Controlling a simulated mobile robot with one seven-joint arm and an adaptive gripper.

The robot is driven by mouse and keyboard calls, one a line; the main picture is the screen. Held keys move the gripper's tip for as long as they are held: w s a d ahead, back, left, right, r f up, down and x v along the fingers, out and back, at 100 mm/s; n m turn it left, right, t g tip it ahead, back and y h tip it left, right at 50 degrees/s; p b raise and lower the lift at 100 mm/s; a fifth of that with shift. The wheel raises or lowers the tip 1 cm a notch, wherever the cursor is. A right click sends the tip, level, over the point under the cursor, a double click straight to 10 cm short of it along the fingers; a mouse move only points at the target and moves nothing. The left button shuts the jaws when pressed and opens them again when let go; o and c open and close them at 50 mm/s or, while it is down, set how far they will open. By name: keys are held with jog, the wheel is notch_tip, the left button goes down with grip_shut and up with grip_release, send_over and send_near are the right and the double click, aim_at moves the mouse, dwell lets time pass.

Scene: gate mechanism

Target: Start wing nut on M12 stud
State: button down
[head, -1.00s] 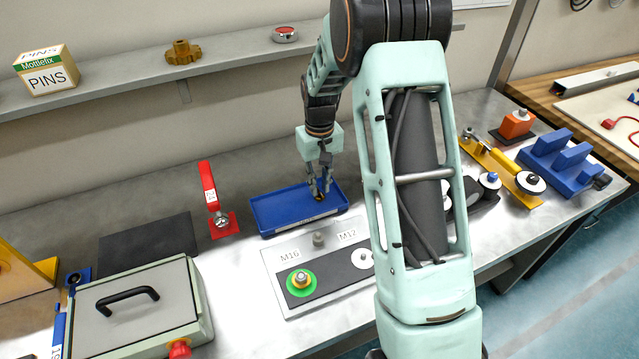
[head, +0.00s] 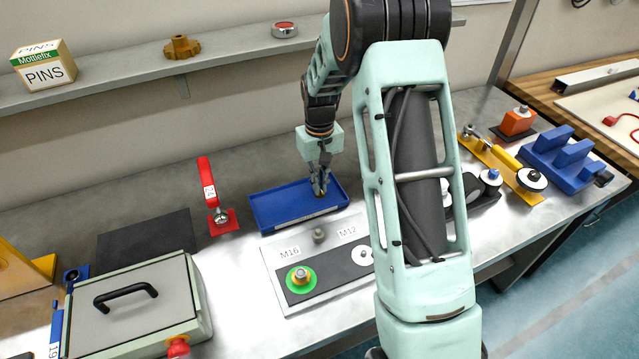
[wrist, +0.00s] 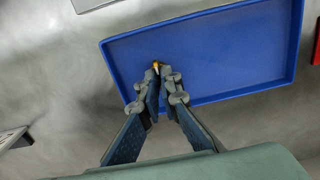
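My gripper (head: 320,190) is low over the blue tray (head: 262,213). In the wrist view its fingers (wrist: 162,84) are drawn together, with a small brass-coloured piece (wrist: 156,66), apparently the wing nut, showing at their tips. The rest of that piece is hidden by the fingers. A grey plate (head: 272,264) in front of the tray carries labels M16 and M12. The M12 position has a white disc (head: 361,257), partly hidden behind my arm; its stud is hard to make out. The M16 stud (head: 301,275) stands in a green ring.
A grey knob (head: 319,236) stands on the plate between the labels. A red clamp (head: 208,185) stands upright left of the tray. A lidded case (head: 135,305) is at front left. Yellow and blue fixtures (head: 560,160) are at right.

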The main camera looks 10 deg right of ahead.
jog(key=shift+r, duration=0.25)
jog(key=shift+r+p, duration=0.35)
notch_tip(320, 180, up, 5)
jog(key=p, duration=0.3)
